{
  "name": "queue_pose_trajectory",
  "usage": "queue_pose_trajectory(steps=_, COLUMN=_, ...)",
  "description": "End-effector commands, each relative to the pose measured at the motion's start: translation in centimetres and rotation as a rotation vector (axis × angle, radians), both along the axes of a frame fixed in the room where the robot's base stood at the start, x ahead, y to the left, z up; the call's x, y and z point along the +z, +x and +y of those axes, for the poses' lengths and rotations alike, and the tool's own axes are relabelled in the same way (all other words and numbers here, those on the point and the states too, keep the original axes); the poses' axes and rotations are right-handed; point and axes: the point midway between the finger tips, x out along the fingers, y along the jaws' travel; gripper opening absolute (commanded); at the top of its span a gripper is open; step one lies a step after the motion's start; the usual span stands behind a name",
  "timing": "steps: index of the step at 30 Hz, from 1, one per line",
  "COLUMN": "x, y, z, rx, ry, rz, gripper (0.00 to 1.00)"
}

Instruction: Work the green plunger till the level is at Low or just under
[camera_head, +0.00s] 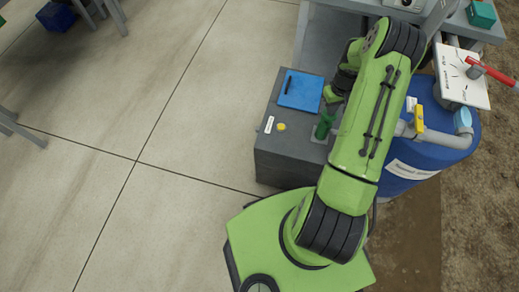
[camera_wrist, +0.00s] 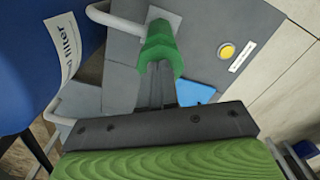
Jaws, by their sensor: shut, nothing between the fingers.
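The green plunger (camera_head: 323,126) stands on the grey box, just left of my forearm. It also shows in the wrist view (camera_wrist: 160,48), rising from a pale plate. My gripper (camera_wrist: 161,72) is shut and empty, with its finger ends at the plunger's lower edge in the wrist view. I cannot tell whether they touch it. In the head view my arm hides most of the gripper. No level gauge or Low mark can be made out in either view.
The grey box (camera_head: 280,163) bears a yellow button (camera_head: 281,127), a white label and a blue clipboard (camera_head: 300,90). A blue barrel (camera_head: 432,157) with pipes and a yellow-handled valve stands right. Open floor lies left.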

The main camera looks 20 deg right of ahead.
Motion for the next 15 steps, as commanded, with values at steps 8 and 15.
queue_pose_trajectory(steps=8, x=-2.0, y=0.0, z=0.0, rx=0.001, ry=0.001, rz=0.0, gripper=0.0)
queue_pose_trajectory(steps=15, x=-1.6, y=0.0, z=0.0, rx=0.001, ry=0.001, rz=0.0, gripper=0.0)
